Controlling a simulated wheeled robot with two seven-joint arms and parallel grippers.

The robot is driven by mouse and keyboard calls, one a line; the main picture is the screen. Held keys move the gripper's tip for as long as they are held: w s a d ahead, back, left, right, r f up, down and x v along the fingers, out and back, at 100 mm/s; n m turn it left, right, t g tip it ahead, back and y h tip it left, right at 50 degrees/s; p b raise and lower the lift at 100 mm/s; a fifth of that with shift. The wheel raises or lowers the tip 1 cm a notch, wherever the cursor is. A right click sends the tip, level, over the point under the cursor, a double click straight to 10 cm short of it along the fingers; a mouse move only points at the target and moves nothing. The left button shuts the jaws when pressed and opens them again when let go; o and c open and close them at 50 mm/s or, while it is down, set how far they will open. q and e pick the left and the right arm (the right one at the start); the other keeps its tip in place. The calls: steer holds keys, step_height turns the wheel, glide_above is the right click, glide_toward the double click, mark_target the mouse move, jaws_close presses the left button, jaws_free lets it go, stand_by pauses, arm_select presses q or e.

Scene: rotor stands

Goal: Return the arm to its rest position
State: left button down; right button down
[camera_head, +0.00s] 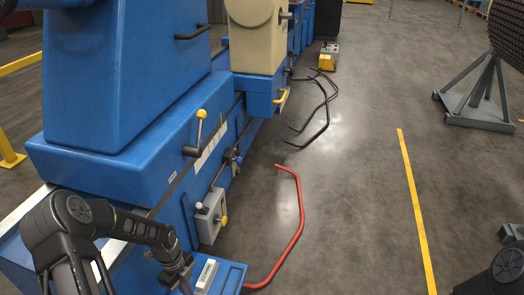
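My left arm, black and jointed, comes in at the lower left and bends over the blue machine's near end. My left gripper (182,277) points down at the bottom edge, beside a small white labelled piece (206,275) on a blue ledge (232,276). Its fingertips are too small and cut off to tell whether they are open or shut. A black joint of my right arm shows in the bottom right corner; my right gripper is out of view.
The long blue machine (120,85) fills the left, with levers and a grey control box (211,216). A red bent bar (300,205) and black bars (322,110) stand beside it. A grey stand (480,107) is at right. Floor around the yellow line (413,205) is clear.

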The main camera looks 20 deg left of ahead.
arm_select(q)
steer(key=d+f+n+t+h, duration=0.2)
steer(key=d+f+n+t, duration=0.1)
steer(key=d+n, duration=1.35)
steer(key=s+d+r+n+g, duration=0.1)
steer(key=s+d+n, duration=0.4)
steer(key=s+d, duration=0.85)
step_height(320, 180, up, 24)
steer(key=p, duration=2.4)
steer(key=shift+s+r, duration=0.25)
steer(key=shift+d, duration=0.1)
